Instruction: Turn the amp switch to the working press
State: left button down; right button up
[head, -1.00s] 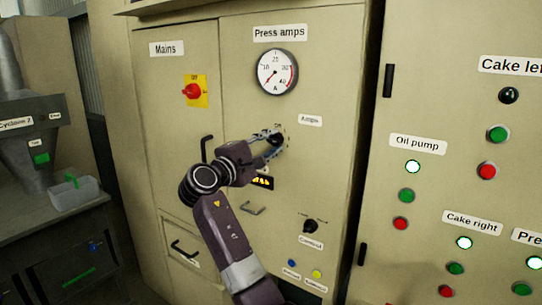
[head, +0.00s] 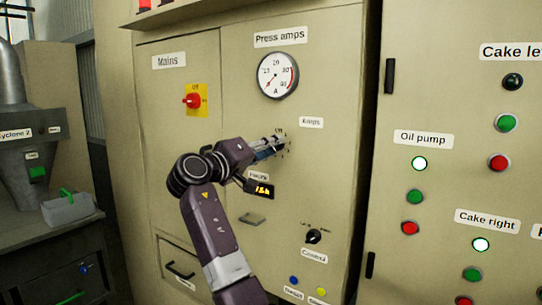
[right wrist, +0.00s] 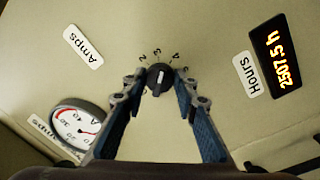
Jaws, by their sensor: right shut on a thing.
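The amp switch (right wrist: 159,78) is a round black knob with a pale pointer line, ringed by numbers on the cream panel. In the right wrist view the pointer line points up, near the 3. My right gripper (right wrist: 159,84) is shut on the knob, one fingertip on each side. In the head view the right gripper (head: 275,147) reaches the panel under the "Amps" label (head: 311,122), and its fingers mostly hide the knob. The "Press amps" dial (head: 278,76) is above it. My left gripper is not in view.
A red "Mains" switch (head: 193,100) is at upper left, and a black "Control" knob (head: 313,236) is below. An hours display (head: 260,190) sits under the gripper. On the right cabinet, white lamps at "Oil pump" (head: 419,163) and "Cake right" (head: 481,244) are lit; a dark lamp (head: 513,82) is under "Cake left".

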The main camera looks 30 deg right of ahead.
jog(key=shift+f+m+b, duration=0.2)
jog(key=shift+m+b, duration=0.4)
jog(key=shift+m, duration=1.4)
jog(key=o, duration=1.2)
jog(key=shift+r, duration=0.1)
jog(key=shift+c, duration=0.2)
jog(key=v, duration=1.2)
jog(key=shift+r, duration=0.15)
jog(key=shift+w+a, duration=0.1)
jog(key=shift+w, duration=0.05)
